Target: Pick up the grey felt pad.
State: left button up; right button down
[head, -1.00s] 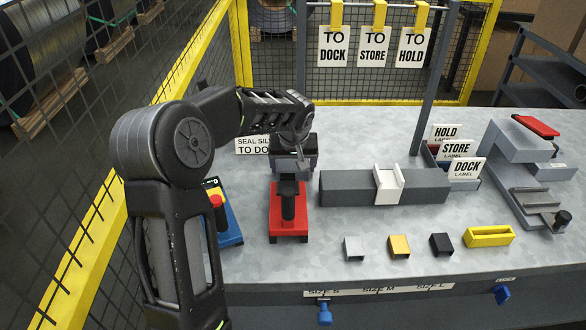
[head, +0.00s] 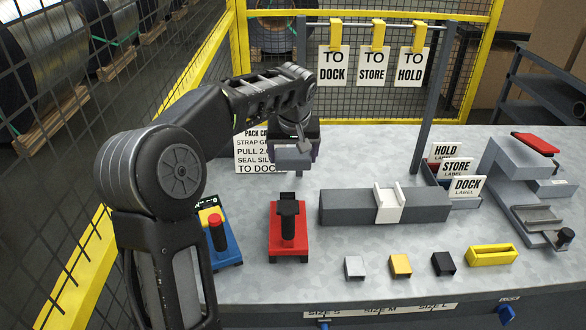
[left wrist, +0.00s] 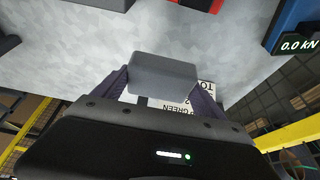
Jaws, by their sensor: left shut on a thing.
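The grey felt pad (head: 291,159) is a small flat grey block, held in the air above the bench behind the red stand. It also fills the space between the fingers in the left wrist view (left wrist: 163,75). My left gripper (head: 297,148) is shut on it, one dark finger on each side. The pad is clear of the bench and of the red stand. My right gripper is not in view.
The red stand (head: 289,245) with a black post is below and in front of the pad. A blue device (head: 226,246) with a red knob stands left of it. A grey bar (head: 345,206) with a white saddle (head: 388,205) lies to the right. An instruction card (head: 250,160) stands behind.

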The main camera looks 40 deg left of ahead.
pick_arm(q)
jog(key=shift+r, duration=0.25)
dwell(0.3)
jog(key=o, duration=0.8)
jog(key=c, duration=0.6)
jog(key=shift+f, duration=0.1)
